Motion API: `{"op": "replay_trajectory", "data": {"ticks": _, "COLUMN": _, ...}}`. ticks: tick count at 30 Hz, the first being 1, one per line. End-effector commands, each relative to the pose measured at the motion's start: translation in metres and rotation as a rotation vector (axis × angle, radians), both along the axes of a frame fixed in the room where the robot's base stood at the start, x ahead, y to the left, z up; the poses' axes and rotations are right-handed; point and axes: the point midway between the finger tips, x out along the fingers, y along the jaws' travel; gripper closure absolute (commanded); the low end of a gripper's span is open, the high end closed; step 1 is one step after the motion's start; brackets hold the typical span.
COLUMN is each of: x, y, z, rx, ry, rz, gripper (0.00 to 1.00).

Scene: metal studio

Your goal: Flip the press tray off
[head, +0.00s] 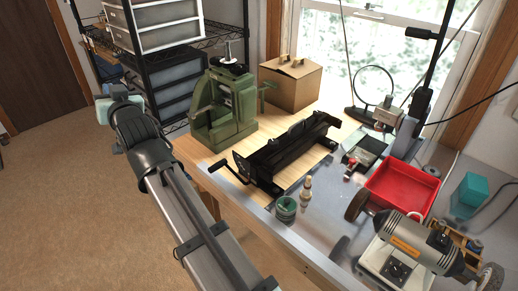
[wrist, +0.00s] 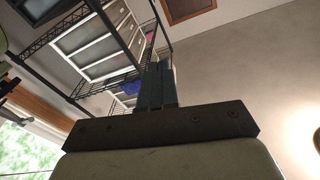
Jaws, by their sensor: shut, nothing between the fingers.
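A green press (head: 222,105) stands on the wooden bench top in the head view, with a dark upper part and a vertical metal rod on top. A separate tray on it is too small to make out. In the wrist view, my gripper (wrist: 157,84) is shut and empty, its dark fingers together and seen against the shelf. In the head view my arm rises on the left, apart from the press, and its fingers cannot be made out there. A green edge (wrist: 2,38) shows at the wrist view's left side; I cannot tell what it belongs to.
A black machine with a crank handle (head: 285,150) lies right of the press, a cardboard box (head: 290,84) behind it. A wire shelf (head: 190,65) stands behind. The floor at left is clear.

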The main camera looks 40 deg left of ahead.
Motion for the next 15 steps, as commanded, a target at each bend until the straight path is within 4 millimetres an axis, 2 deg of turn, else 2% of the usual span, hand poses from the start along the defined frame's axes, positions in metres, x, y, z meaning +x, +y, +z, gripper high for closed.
{"op": "replay_trajectory", "data": {"ticks": 1, "x": 0.021, "y": -0.008, "z": -0.007, "rx": -0.042, "ry": -0.025, "rz": -0.031, "gripper": 1.0}}
{"op": "replay_trajectory", "data": {"ticks": 8, "x": 0.115, "y": -0.049, "z": -0.041, "rx": -0.274, "ry": -0.136, "rz": -0.176, "gripper": 1.0}}
{"op": "replay_trajectory", "data": {"ticks": 15, "x": 0.208, "y": -0.113, "z": -0.073, "rx": -0.527, "ry": -0.211, "rz": -0.335, "gripper": 1.0}}
